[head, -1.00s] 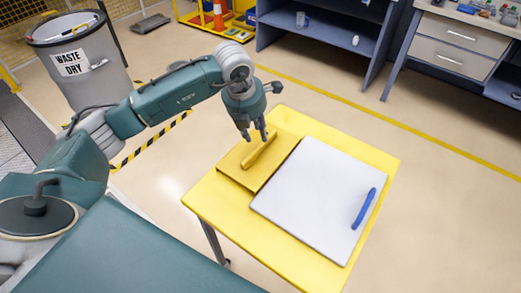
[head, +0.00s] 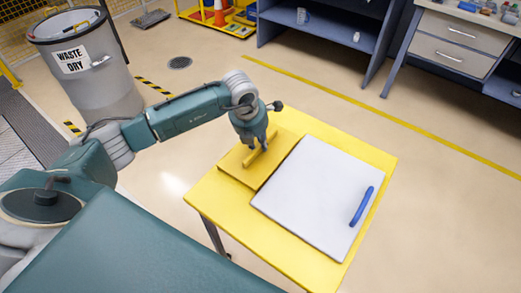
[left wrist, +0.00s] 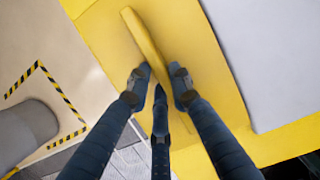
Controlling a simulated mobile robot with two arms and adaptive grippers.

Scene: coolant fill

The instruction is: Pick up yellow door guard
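The yellow door guard (head: 238,177) is a flat yellow panel with a raised yellow bar handle (head: 250,159), lying on the yellow table (head: 212,202). In the left wrist view the handle (left wrist: 143,36) runs down between my fingers, and the panel (left wrist: 100,32) lies beneath. My left gripper (head: 255,147) points down over the far end of the handle. Its fingers (left wrist: 162,84) are apart on either side of the bar; contact is not clear. They hide part of the handle. My right gripper is not in view.
A white panel (head: 310,195) with a blue handle (head: 361,206) lies right beside the yellow panel. A waste bin (head: 98,85) stands at the back left. Blue shelving (head: 320,40) and drawers (head: 450,40) stand behind. The floor right of the table is clear.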

